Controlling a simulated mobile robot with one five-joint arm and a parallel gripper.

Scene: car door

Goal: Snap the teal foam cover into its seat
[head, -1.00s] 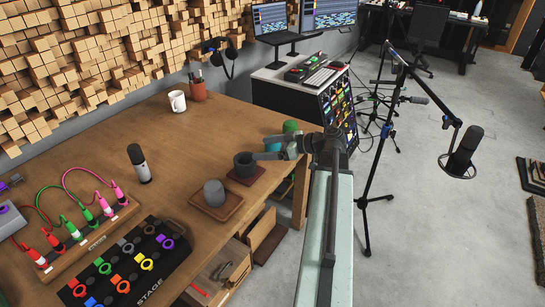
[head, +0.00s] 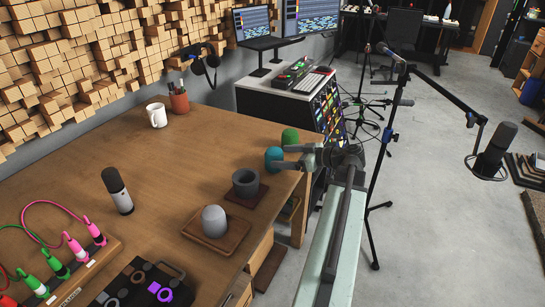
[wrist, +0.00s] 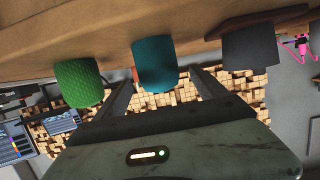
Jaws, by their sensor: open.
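The teal foam cover (head: 273,158) stands near the right edge of the wooden table, just in front of a green foam cover (head: 290,138). My gripper (head: 285,157) is open and comes in from the right beside the teal cover. In the wrist view the teal cover (wrist: 155,62) lies between the two spread finger tips (wrist: 163,72), with nothing clamped. The green cover (wrist: 78,82) is outside the fingers. A dark grey cup-shaped holder (head: 246,183) stands on a brown square base; it also shows in the wrist view (wrist: 250,50). I cannot tell which part is the seat.
A grey foam piece (head: 214,221) sits on a wooden tray (head: 190,230). A microphone (head: 117,190) stands to the left; a white mug (head: 156,115) and pen pot (head: 179,100) are at the back. A boom-arm microphone stand (head: 385,140) rises on the right.

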